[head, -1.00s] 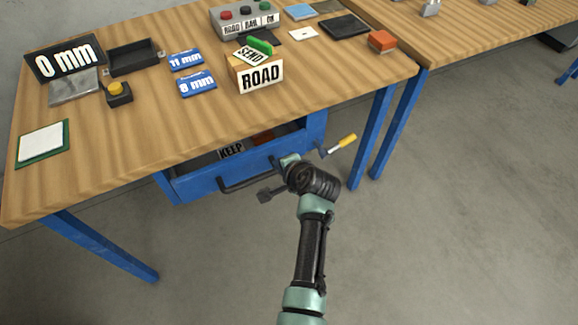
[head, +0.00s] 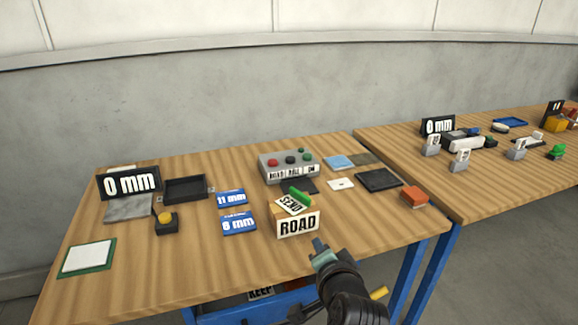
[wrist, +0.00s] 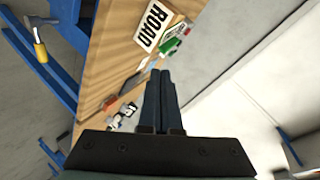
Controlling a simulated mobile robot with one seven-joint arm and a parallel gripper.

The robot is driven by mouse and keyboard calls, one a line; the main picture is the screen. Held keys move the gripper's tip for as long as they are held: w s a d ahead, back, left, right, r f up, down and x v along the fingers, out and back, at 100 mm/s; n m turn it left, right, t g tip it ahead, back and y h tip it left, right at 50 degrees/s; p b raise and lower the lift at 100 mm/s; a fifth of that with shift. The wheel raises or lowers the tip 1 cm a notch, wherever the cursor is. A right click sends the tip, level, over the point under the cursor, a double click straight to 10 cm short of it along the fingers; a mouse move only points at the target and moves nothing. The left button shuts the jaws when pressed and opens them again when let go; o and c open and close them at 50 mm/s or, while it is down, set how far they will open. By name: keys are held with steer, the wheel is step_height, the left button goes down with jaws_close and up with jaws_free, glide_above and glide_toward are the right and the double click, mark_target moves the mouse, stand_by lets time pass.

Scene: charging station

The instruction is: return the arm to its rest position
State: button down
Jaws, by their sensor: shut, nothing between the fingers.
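My gripper (head: 319,246) is at the front edge of the near table, low in the head view, just below and right of the ROAD box. In the wrist view my gripper's fingers (wrist: 161,78) are together with nothing between them. My arm comes up from the bottom of the head view, and its lower part is out of frame. The ROAD box (head: 297,224) stands upright on the table, apart from the gripper, and it also shows in the wrist view (wrist: 155,25).
The near table (head: 190,270) holds a button box (head: 290,167), blue cards (head: 238,223), a black tray (head: 185,189) and an orange block (head: 414,196). A blue drawer (head: 270,305) sits below its front edge. A second table (head: 450,195) stands at right. A grey wall runs behind.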

step_height(320, 180, up, 22)
steer(key=a+n+t+h+p, duration=0.1)
steer(key=a+n+t+p, duration=0.1)
steer(key=n+t+p, duration=0.15)
steer(key=s+a+r+n+t+p, duration=0.1)
steer(key=s+r+n+t, duration=0.1)
steer(key=s+r, duration=0.5)
steer(key=s+a+r+n+t+p, duration=0.1)
steer(key=s+r+t, duration=0.4)
steer(key=r, duration=1)
steer(key=s+a+r+n+t+p, duration=0.1)
steer(key=s+a+r+n+t, duration=0.1)
steer(key=s+r, duration=0.7)
step_height(320, 180, up, 2)
steer(key=shift+a+r+n+t+p, duration=0.2)
steer(key=shift+a+n+t+p, duration=0.15)
steer(key=shift+n+t, duration=0.6)
